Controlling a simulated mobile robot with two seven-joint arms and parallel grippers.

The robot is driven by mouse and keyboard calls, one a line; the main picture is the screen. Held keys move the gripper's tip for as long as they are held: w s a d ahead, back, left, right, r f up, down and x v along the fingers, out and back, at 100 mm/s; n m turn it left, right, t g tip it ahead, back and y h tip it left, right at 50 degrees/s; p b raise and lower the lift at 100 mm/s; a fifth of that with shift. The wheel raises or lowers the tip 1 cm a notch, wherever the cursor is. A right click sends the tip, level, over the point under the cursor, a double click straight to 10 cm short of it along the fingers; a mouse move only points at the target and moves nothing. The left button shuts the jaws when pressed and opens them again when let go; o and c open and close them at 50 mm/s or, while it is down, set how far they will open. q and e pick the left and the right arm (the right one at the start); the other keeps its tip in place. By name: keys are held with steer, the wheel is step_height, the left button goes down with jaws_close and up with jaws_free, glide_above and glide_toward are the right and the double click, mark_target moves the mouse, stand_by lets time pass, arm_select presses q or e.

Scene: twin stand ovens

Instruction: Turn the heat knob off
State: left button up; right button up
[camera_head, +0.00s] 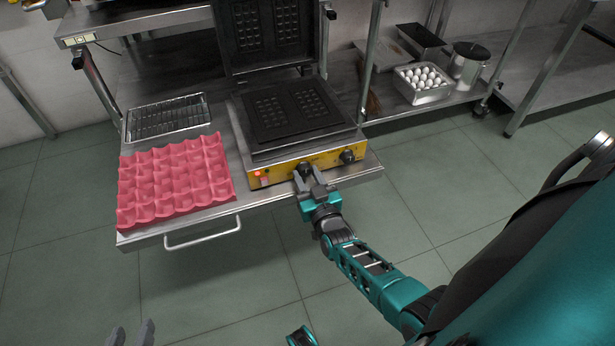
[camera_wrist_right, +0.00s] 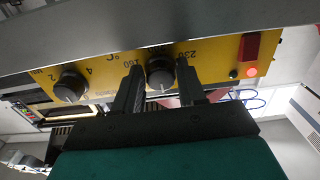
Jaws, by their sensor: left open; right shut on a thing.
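A waffle iron (camera_head: 290,125) stands open on the steel table, with a yellow front panel (camera_head: 325,163). The panel carries two dark knobs. My right gripper (camera_head: 306,175) is at the knob nearer the red switch and hides most of it in the head view. In the right wrist view the right gripper (camera_wrist_right: 160,80) has its fingers on both sides of this knob (camera_wrist_right: 160,70), beside °C markings, and is shut on it. The other knob (camera_head: 347,156) is free; it also shows in the wrist view (camera_wrist_right: 70,87). My left gripper (camera_head: 131,336) is open and empty at the bottom edge.
A red switch (camera_wrist_right: 249,46) and a glowing red light (camera_wrist_right: 252,71) sit on the panel. A pink egg tray (camera_head: 175,180) and a wire rack tray (camera_head: 167,117) lie left of the iron. Eggs (camera_head: 423,76) and a pot (camera_head: 468,65) stand on the right shelf.

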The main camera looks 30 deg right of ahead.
steer(key=o, duration=0.7)
steer(key=shift+o, duration=0.2)
arm_select(q)
step_height(320, 180, up, 3)
steer(key=p, duration=0.2)
steer(key=shift+f+p, duration=0.2)
steer(key=shift+p, duration=0.15)
arm_select(e)
steer(key=v, duration=1.3)
arm_select(q)
steer(key=shift+s, duration=0.1)
arm_select(e)
steer(key=shift+d, duration=0.1)
arm_select(q)
step_height(320, 180, up, 5)
steer(key=s+a+y+p, duration=0.1)
steer(key=a+p, duration=0.2)
steer(key=p, duration=0.6)
steer(key=shift+s, duration=0.2)
arm_select(e)
steer(key=s+a+r+n+g+y, duration=0.2)
steer(key=a+r+g+y, duration=0.1)
steer(key=r, duration=0.4)
steer(key=s+a+r+n+g+y, duration=0.3)
steer(key=a+r, duration=0.3)
steer(key=r, duration=0.1)
steer(key=shift+s+a+g, duration=0.25)
steer(key=shift+g, duration=0.05)
